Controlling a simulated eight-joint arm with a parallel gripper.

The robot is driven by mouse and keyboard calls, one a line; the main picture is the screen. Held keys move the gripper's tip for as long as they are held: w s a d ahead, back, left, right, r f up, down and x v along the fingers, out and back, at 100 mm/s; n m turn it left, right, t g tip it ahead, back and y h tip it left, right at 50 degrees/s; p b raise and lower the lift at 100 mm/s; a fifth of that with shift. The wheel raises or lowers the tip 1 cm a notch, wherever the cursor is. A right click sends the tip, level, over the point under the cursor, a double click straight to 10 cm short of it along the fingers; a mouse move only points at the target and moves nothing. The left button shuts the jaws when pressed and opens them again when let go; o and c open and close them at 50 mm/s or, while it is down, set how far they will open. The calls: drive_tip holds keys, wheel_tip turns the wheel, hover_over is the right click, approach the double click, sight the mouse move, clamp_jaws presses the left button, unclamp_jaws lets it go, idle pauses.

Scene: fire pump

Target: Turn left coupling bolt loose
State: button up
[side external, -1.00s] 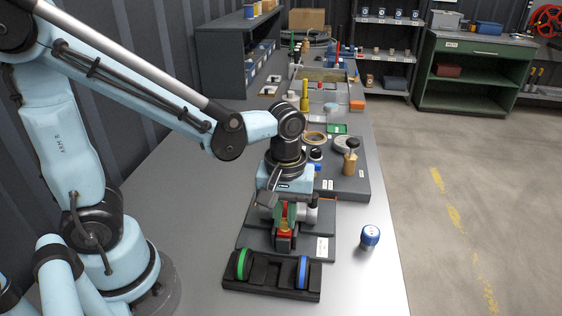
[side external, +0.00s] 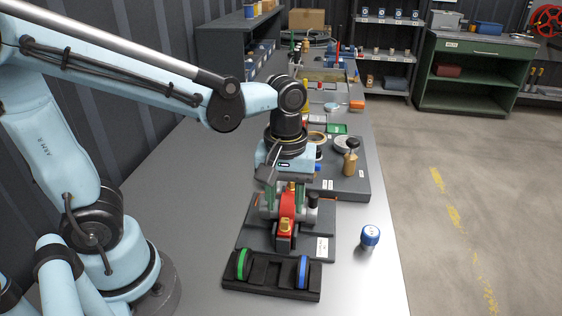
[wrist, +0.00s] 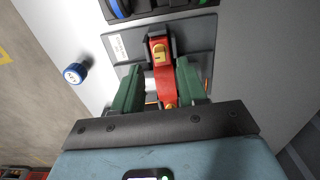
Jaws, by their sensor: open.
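The pump coupling is a red block (side external: 287,207) on a dark grey plate (side external: 318,248). It also shows in the wrist view (wrist: 165,82). A brass bolt (side external: 284,229) sits at its near end and shows in the wrist view (wrist: 158,50). A second brass piece (side external: 292,187) is farther back, close under my gripper, partly hidden by it. I cannot tell which is the left coupling bolt. My gripper (side external: 285,195) points down over the block. Its green fingers are open, one on each side of the red block in the wrist view (wrist: 160,68), with nothing clamped between them.
A black holder (side external: 270,276) with a green ring (side external: 243,264) and a blue ring (side external: 303,271) lies in front. A blue-topped knob (side external: 370,237) stands to the right. A brass, black-topped tool (side external: 351,157) stands behind.

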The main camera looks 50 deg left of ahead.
sight(283, 218)
wheel_tip(283, 218, up, 8)
idle(0.5)
drive_tip(key=shift+f, duration=0.1)
drive_tip(key=a+f+m+t, duration=0.4)
drive_tip(key=m+t, duration=0.3)
drive_tip(key=m, duration=0.2)
drive_tip(key=shift+a+f, duration=0.3)
drive_tip(key=shift+a, duration=0.6)
drive_tip(key=shift+w, duration=0.1)
